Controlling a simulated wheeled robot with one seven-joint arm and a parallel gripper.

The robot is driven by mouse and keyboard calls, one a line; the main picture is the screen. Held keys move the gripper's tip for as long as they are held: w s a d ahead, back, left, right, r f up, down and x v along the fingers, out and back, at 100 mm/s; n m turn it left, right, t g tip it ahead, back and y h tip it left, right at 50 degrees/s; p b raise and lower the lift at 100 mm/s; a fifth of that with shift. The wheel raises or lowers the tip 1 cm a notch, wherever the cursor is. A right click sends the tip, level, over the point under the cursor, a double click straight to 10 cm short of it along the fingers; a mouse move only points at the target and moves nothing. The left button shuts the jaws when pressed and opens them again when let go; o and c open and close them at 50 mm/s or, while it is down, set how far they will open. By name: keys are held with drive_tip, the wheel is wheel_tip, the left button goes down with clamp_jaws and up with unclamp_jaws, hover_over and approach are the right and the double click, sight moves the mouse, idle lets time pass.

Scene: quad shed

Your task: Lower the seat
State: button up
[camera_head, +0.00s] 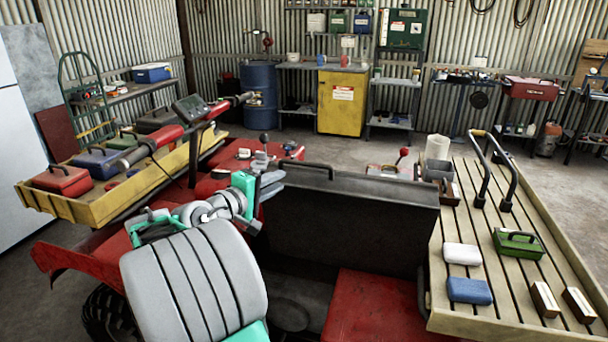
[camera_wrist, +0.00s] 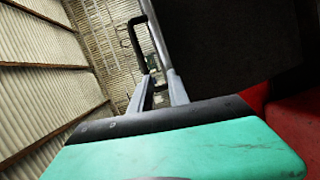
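The seat (camera_head: 345,215) is a broad dark slab standing raised on the red quad, its large flat face toward me. A black loop handle (camera_head: 306,166) sits along its top edge at the left. My gripper (camera_head: 272,184) is at the seat's upper left corner, just left of the handle, fingers pointing right. In the wrist view, the grey fingers (camera_wrist: 160,88) stand apart with a gap between them. The black handle (camera_wrist: 134,35) shows just beyond their tips, and the dark seat (camera_wrist: 225,50) fills the upper right. I cannot tell whether the fingers touch the handle.
A wooden rack (camera_head: 470,270) with a green box, blocks and a black rail flanks the seat at right. A yellow-edged tray (camera_head: 95,205) with toolboxes is at left. Handlebars (camera_head: 165,135) rise behind my arm. Red bodywork (camera_head: 375,310) lies in front of the seat.

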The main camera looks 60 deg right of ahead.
sight(303, 165)
drive_tip(key=shift+g+h, duration=0.6)
drive_tip(key=shift+g, duration=0.1)
drive_tip(key=s+d, duration=0.1)
drive_tip(key=d, duration=0.2)
drive_tip(key=s+d+r+p, duration=0.1)
drive_tip(key=d, duration=0.2)
drive_tip(key=s+d+r, duration=0.1)
drive_tip(key=s+d, duration=0.1)
drive_tip(key=d, duration=0.1)
drive_tip(key=shift+a, duration=0.1)
drive_tip(key=shift+c, duration=0.5)
clamp_jaws()
